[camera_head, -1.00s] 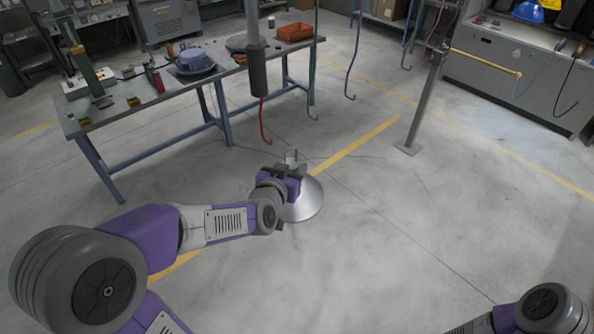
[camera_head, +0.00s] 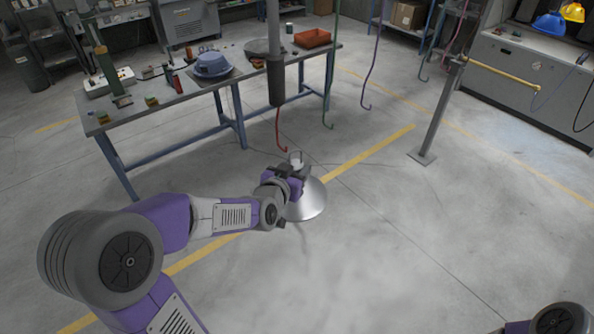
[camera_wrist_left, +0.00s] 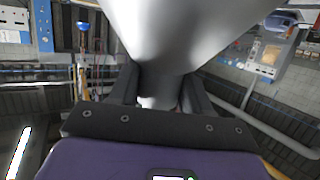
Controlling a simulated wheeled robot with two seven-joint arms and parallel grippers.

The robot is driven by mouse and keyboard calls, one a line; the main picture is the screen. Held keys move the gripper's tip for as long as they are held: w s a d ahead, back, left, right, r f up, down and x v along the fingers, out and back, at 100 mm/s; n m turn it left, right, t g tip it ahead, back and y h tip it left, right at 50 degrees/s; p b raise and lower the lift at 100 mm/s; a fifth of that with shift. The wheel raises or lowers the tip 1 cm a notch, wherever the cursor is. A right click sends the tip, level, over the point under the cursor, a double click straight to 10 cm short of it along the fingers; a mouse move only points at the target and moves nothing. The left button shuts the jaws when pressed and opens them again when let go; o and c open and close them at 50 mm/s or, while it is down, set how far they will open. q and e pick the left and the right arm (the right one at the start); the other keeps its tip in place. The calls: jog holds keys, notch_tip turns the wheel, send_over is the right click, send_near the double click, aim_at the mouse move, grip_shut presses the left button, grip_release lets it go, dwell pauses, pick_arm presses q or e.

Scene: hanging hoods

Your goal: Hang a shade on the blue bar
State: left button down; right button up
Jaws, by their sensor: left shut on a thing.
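A silver cone-shaped shade (camera_head: 308,204) hangs wide side down from my left gripper (camera_head: 296,170), above the floor in the head view. The jaws are shut on its narrow neck. In the wrist view the shade (camera_wrist_left: 185,35) fills the upper middle, with its neck between the fingers of the left gripper (camera_wrist_left: 160,92). A purple-blue hooked rod (camera_head: 374,55) hangs to the upper right of the shade, apart from it. I cannot tell for sure that it is the blue bar. My right gripper is not in view.
A red hook (camera_head: 279,130) and a green hook (camera_head: 330,85) hang nearer the shade. A workbench (camera_head: 200,91) with a blue bowl-like object (camera_head: 212,65) stands at upper left. A grey post (camera_head: 438,115) with a yellow bar (camera_head: 500,74) stands at right. Open floor lies in front.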

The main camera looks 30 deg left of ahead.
pick_arm(q)
jog(key=shift+a, duration=0.1)
dwell(0.3)
jog(key=shift+w+a, duration=0.25)
jog(key=shift+a, duration=0.25)
jog(key=shift+w+a, duration=0.25)
jog(key=shift+a, duration=0.25)
jog(key=shift+w+a+p, duration=0.25)
jog(key=shift+w+a, duration=0.05)
jog(key=shift+a, duration=0.4)
jog(key=shift+w+a+p, duration=0.2)
jog(key=shift+w+a, duration=0.05)
jog(key=shift+a, duration=0.45)
jog(key=shift+f+b, duration=1.3)
jog(key=shift+b, duration=0.3)
jog(key=shift+c, duration=2.2)
grip_release()
